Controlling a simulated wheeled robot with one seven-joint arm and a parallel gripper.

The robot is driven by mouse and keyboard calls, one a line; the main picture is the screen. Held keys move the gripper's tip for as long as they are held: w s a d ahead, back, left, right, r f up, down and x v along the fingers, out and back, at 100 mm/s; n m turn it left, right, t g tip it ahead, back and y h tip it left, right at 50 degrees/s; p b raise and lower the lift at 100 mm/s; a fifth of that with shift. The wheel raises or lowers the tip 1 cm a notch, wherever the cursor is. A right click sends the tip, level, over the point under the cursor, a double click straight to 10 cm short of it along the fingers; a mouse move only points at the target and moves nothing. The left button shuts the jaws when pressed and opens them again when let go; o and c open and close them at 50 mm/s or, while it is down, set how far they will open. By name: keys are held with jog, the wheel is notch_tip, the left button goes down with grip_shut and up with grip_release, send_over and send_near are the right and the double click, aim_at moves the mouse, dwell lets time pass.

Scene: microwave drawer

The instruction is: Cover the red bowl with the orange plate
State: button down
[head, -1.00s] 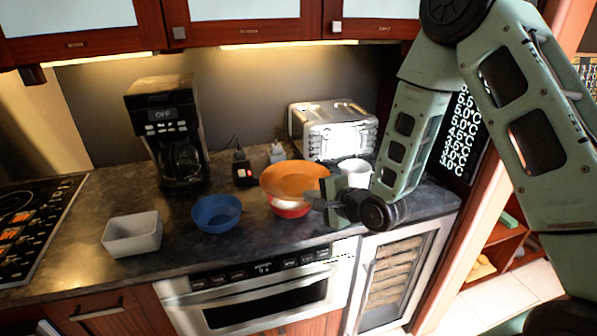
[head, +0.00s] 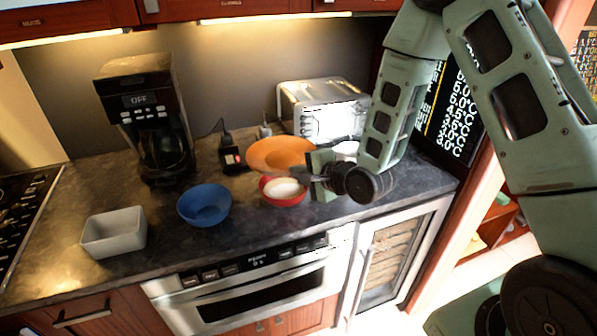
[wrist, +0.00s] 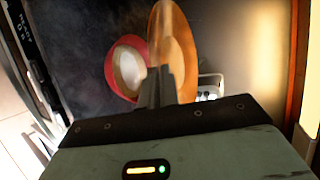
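The orange plate (head: 275,156) is held in the air above and behind the red bowl, overlapping its back edge in the head view. My gripper (head: 311,175) is shut on the plate's right rim. The red bowl (head: 283,200) stands on the counter with something white inside, and most of its opening shows. In the wrist view the plate (wrist: 180,45) is a narrow ellipse running from the fingertips (wrist: 158,85). The bowl (wrist: 112,68) lies to its left there, partly hidden by the plate.
A blue bowl (head: 204,205) and a grey square bowl (head: 113,232) stand to the left. Behind are a coffee maker (head: 146,115), a toaster (head: 325,107) and a white cup (head: 346,148), partly hidden by my arm. The counter's front edge is close to the red bowl.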

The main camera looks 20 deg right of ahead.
notch_tip(320, 180, down, 7)
jog(key=b, duration=0.5)
jog(key=shift+f+b, duration=0.65)
jog(key=shift+b, duration=0.3)
dwell(2.1)
jog(key=c, duration=1.6)
grip_release()
jog(key=shift+o, duration=0.2)
jog(key=p+v, duration=1.7)
jog(key=p, duration=0.2)
jog(key=shift+s, duration=0.2)
jog(key=shift+r, duration=0.1)
